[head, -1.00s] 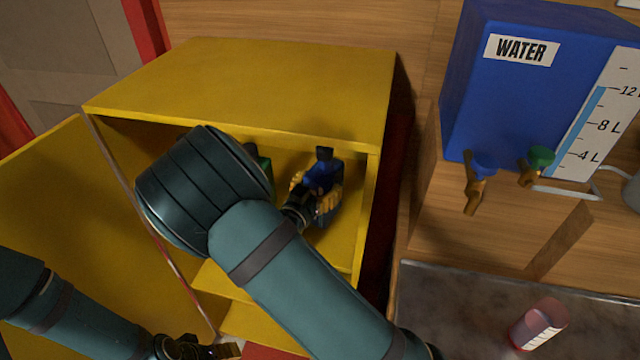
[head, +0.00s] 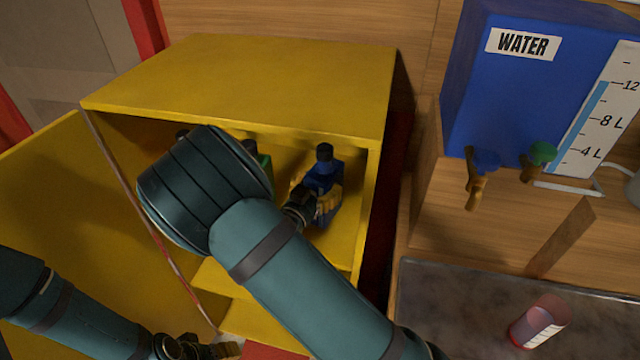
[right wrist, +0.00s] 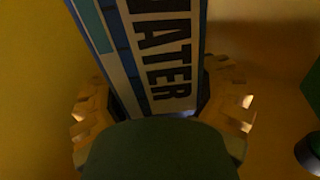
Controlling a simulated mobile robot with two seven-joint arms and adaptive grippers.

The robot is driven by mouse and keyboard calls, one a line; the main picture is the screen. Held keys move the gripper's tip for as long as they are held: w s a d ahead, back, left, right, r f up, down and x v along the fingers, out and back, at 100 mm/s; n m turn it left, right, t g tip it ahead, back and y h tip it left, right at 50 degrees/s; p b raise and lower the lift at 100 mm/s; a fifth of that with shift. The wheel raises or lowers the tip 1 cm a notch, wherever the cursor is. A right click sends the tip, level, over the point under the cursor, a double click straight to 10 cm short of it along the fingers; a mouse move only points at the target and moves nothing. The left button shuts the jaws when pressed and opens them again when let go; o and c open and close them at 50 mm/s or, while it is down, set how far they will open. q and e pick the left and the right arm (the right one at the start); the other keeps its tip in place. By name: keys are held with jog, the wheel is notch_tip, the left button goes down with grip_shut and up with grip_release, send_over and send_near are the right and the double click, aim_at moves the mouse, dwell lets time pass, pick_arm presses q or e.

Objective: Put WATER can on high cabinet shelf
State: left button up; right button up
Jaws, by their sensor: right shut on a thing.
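The blue WATER can (head: 324,176) with a dark cap is inside the yellow cabinet (head: 250,85), at the right end of its upper shelf. My right gripper (head: 315,203) is shut around the can. In the right wrist view, the fingers (right wrist: 165,110) are on both sides of the can (right wrist: 150,50), and its label reads "WATER". Whether the can's base touches the shelf is hidden. My left gripper (head: 200,348) is at the bottom edge of the head view, and its jaw state is unclear.
A green can (head: 264,165) stands on the same shelf to the left, partly behind my right arm. The open cabinet door (head: 50,210) is at left. A blue water tank (head: 500,95) with taps and a pink beaker (head: 538,322) are at right.

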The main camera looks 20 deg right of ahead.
jog(key=o, duration=1.3)
jog(key=shift+a, duration=0.15)
jog(key=p+v, duration=0.1)
jog(key=v, duration=0.8)
jog(key=shift+s+a+r+p, duration=0.2)
jog(key=shift+s+a+p, duration=0.05)
jog(key=shift+s+p, duration=0.1)
dwell(0.5)
dwell(0.5)
